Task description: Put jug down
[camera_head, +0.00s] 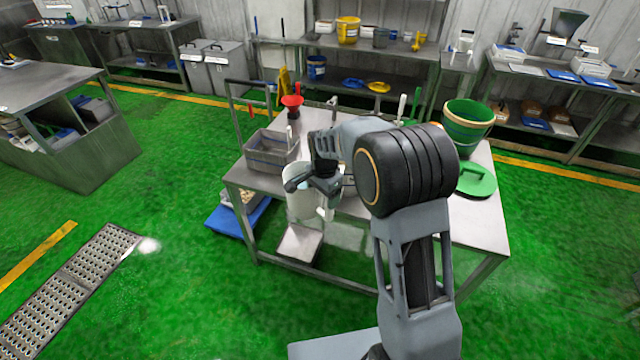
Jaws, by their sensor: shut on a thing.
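A white jug (303,207) is at the near edge of the grey metal table (460,212), left of the table's middle. My gripper (320,187) is at the jug's upper part and shut on it; the jaws hide part of its rim. The jug looks upright. Its lower part overlaps the table's front edge in the picture, and I cannot tell whether its bottom touches anything.
A green bucket (466,124) and green lid (476,180) are at the right. A blue tray (238,215) is low at the left.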

